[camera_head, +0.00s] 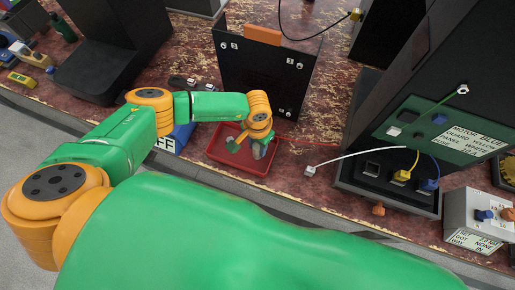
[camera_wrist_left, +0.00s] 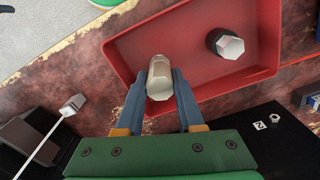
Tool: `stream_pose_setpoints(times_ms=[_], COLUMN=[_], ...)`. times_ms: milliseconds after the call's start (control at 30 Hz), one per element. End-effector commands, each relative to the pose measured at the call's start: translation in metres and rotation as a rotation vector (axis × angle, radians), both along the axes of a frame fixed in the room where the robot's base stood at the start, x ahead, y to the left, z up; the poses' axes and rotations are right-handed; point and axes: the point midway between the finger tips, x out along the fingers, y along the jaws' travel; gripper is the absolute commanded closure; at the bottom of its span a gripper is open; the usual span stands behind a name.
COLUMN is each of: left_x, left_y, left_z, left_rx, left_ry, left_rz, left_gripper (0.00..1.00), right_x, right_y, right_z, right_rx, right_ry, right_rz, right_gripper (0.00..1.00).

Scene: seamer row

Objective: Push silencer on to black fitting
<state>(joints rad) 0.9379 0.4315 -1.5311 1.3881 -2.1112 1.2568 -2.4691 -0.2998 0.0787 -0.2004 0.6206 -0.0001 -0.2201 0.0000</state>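A pale beige-grey cylinder with a metal hex end, which looks like the silencer (camera_wrist_left: 160,76), is at the red tray in the left wrist view. My left gripper (camera_wrist_left: 160,90) has its two blue-grey fingers on either side of it, with no gap showing. In the head view my left gripper (camera_head: 247,142) points down into the tray. A black piece with a silver hex face (camera_wrist_left: 226,43), perhaps the black fitting, is in the tray, apart from the fingers. I cannot tell whether the cylinder touches the tray floor. My right gripper is not in view.
The red tray (camera_head: 221,159) sits near the table's front edge. A black upright panel (camera_head: 238,75) with an orange top block (camera_head: 263,35) stands behind it. A white cable plug (camera_head: 310,171) lies to the right, before a dark machine with a green label panel (camera_head: 408,113).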

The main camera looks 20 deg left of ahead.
Motion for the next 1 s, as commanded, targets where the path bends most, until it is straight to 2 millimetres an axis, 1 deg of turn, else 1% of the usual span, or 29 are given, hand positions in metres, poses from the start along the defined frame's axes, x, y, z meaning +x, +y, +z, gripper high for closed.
stream_pose_setpoints(times_ms=[33,67,333,467,567,600,667,800,900,1000], left_x=[0.000,0.000,0.000,0.001,0.002,-0.001,-0.012,-0.035,-0.056,-0.074], left_y=[0.000,0.000,0.000,0.000,0.000,-0.003,-0.013,-0.035,-0.053,-0.070], left_z=[0.000,0.000,0.001,0.007,0.022,0.033,0.050,0.086,0.097,0.109], left_rx=[0.000,0.000,0.000,0.000,-0.001,-0.003,-0.004,-0.004,-0.002,-0.002], left_ry=[0.000,0.000,0.000,-0.003,-0.006,-0.006,-0.005,-0.006,-0.006,-0.006], left_rz=[0.000,0.000,0.000,-0.001,-0.004,-0.007,-0.011,-0.010,-0.015,-0.013], left_gripper=[0.93,1.00,1.00,1.00,1.00,1.00,1.00,1.00,1.00,1.00], right_x=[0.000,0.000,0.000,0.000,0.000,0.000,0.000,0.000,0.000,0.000], right_y=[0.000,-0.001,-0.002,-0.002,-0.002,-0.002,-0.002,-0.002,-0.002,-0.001], right_z=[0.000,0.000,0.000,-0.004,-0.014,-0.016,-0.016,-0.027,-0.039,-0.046], right_rx=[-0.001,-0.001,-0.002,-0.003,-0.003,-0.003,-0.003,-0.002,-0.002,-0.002], right_ry=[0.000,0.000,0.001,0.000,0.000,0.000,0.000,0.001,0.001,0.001], right_rz=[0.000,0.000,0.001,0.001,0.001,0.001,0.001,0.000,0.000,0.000], right_gripper=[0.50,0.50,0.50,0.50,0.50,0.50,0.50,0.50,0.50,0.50])
